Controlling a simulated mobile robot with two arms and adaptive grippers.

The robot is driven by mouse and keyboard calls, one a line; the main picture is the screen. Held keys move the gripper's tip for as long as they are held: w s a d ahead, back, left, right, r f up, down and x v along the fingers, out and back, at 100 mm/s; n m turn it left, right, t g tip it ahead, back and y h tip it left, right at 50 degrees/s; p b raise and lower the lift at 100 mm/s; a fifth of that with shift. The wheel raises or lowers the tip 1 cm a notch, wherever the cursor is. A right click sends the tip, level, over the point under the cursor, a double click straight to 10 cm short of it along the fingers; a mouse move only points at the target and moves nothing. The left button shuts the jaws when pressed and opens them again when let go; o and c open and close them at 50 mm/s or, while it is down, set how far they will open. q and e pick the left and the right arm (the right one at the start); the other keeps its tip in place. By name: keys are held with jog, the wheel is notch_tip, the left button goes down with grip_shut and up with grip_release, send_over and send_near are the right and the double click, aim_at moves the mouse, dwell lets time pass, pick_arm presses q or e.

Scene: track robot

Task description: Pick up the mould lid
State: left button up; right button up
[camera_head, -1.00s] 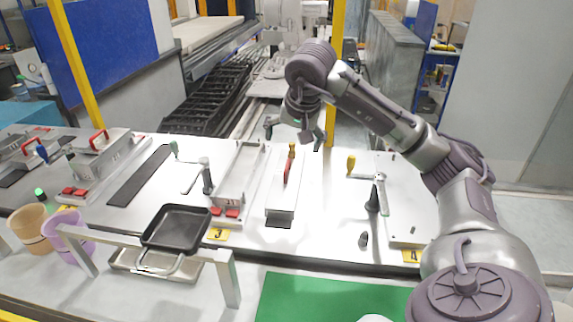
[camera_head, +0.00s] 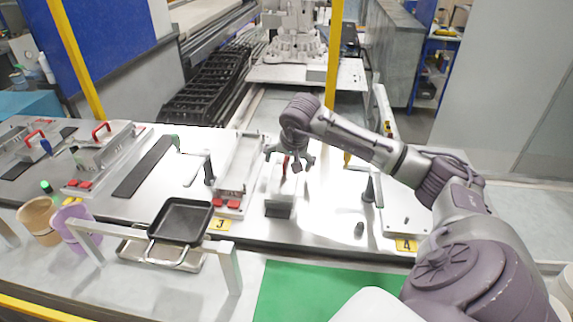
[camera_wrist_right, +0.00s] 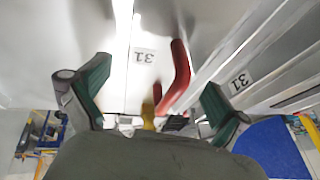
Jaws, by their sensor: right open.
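The mould lid (camera_head: 282,191) is a pale metal block with a red handle (camera_head: 285,166), on the table just right of the open metal mould marked 31 (camera_head: 238,165). My right gripper (camera_head: 291,158) is over the lid with its fingers spread. In the right wrist view the lid's face (camera_wrist_right: 143,85) bears a 31 label. There the red handle (camera_wrist_right: 180,72) shows between the two dark green finger pads of my right gripper (camera_wrist_right: 155,95), apart from both. The handle's lower end is partly hidden by the gripper body. My left gripper is out of view.
A black tray (camera_head: 180,222) on a metal stand is at the front left, near two cups (camera_head: 74,228). A dark peg (camera_head: 368,190) and a flat plate (camera_head: 405,205) lie to the right. A yellow post (camera_head: 334,60) rises behind the table. A green mat (camera_head: 310,290) is in front.

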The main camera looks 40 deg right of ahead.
jog(key=shift+w+f, duration=0.1)
jog(key=shift+f, duration=0.15)
jog(key=shift+r, duration=0.1)
jog(key=c, duration=1.7)
notch_tip(320, 180, up, 10)
jog(key=shift+b, duration=1.15)
